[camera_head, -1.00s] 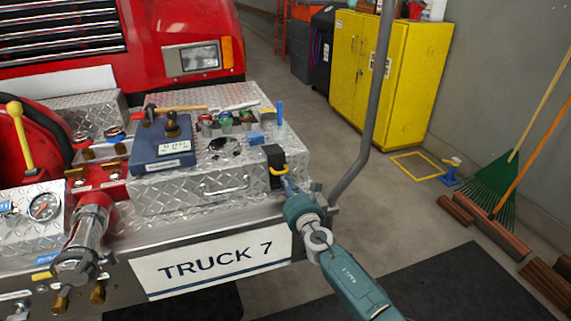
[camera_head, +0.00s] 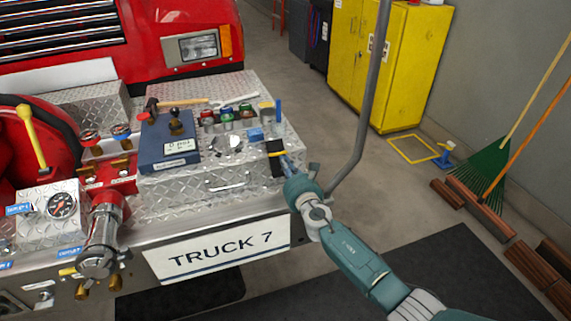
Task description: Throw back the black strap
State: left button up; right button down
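The black strap (camera_head: 275,145) hangs over the front right corner of the diamond-plate box on the truck's bumper. A yellow piece (camera_head: 278,154) lies across it, and black shows above and below it. My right gripper (camera_head: 286,166) is at the strap's right side, close to the yellow piece. The fingers are small and partly merge with the strap, so I cannot tell whether they are open or shut on it. My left gripper is not in view.
The diamond-plate box (camera_head: 215,187) carries a blue case (camera_head: 168,155), a hammer, colored caps and a blue upright piece (camera_head: 278,112). A grey pole (camera_head: 372,100) rises right of the box, close behind my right arm. A yellow cabinet (camera_head: 400,60) stands farther back.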

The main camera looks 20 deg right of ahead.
notch_tip(320, 180, up, 6)
jog(key=w+p, duration=0.2)
jog(key=p, duration=0.2)
notch_tip(320, 180, up, 5)
send_over(278, 148)
jog(key=shift+r+p, duration=0.15)
jog(key=shift+p, duration=0.25)
